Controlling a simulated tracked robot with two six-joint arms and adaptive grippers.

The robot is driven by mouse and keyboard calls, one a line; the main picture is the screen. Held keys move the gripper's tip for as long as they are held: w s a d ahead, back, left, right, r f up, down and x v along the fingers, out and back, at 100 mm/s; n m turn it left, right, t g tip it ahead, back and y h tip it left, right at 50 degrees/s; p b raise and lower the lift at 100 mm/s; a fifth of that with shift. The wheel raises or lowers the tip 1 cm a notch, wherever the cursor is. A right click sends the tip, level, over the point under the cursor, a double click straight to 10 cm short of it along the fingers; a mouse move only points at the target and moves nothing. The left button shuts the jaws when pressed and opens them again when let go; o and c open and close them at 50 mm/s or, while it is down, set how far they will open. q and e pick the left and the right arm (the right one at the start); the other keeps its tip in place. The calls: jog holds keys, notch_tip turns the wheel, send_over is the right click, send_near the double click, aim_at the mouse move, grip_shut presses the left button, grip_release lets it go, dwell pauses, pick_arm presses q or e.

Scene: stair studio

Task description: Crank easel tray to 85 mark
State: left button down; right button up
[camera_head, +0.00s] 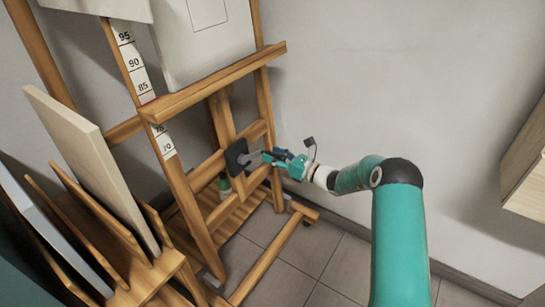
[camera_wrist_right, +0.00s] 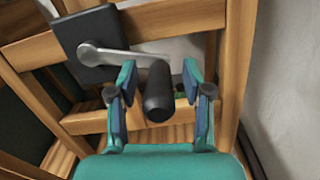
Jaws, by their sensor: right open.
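The wooden easel (camera_head: 178,190) stands left of centre, with its tray (camera_head: 215,82) running across it. A white scale (camera_head: 133,62) on the easel shows 95, 90 and 85 above the tray, and 75 and 70 below; the tray hides the part between. A small red mark shows at the tray's upper edge, below 85. The crank has a black plate (camera_wrist_right: 88,45), a silver arm (camera_wrist_right: 135,54) and a black handle (camera_wrist_right: 158,95). My right gripper (camera_wrist_right: 159,82) is open, its fingers on either side of the handle with visible gaps. My left gripper is out of view.
A pale canvas (camera_head: 205,40) rests on the tray. A wooden rack with upright panels (camera_head: 85,160) stands at the left. The easel's foot (camera_head: 265,265) reaches over the tiled floor. A wooden cabinet (camera_head: 527,160) is at the right edge. The wall behind is bare.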

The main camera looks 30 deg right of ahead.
jog(key=shift+w+a, duration=0.1)
jog(key=shift+w, duration=0.2)
grip_shut()
